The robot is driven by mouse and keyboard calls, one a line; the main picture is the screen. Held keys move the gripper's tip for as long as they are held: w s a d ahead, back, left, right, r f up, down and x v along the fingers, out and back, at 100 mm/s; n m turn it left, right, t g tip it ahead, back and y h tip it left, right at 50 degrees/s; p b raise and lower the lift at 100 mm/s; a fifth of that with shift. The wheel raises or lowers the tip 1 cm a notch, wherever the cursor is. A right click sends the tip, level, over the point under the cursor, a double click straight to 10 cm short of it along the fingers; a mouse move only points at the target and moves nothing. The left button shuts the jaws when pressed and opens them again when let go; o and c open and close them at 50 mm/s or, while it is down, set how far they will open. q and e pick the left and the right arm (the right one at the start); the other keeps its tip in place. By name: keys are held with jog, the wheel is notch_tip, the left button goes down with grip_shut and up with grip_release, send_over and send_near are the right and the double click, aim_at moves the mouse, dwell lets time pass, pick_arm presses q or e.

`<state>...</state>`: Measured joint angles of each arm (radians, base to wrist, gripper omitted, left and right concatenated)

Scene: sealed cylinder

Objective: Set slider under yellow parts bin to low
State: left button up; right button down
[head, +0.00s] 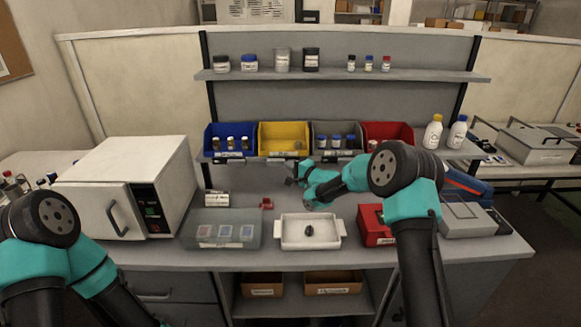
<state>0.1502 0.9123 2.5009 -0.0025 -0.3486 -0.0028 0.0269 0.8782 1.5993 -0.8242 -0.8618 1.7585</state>
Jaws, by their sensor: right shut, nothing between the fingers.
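The yellow parts bin (283,138) stands on the lower shelf, between the blue bin and the grey bin. A strip with small labels and dark fittings runs along the shelf edge (278,158) under the bins. The slider under the yellow bin is too small to make out, so I cannot tell its setting. My right gripper (292,182) is shut and empty, just below the shelf edge under the right part of the yellow bin. I cannot tell whether it touches anything. My left arm shows at the lower left, but its gripper is out of view.
A blue bin (231,139), grey bin (335,138) and red bin (387,133) share the shelf. Below are a white tray (310,245) with a dark object, a clear box (222,241) and a red box (372,236). A white oven-like box (125,182) stands left.

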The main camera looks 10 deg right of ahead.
jog(key=w+d+v, duration=0.1)
jog(key=d+v, duration=0.1)
jog(key=v, duration=1)
jog(key=shift+d, duration=0.25)
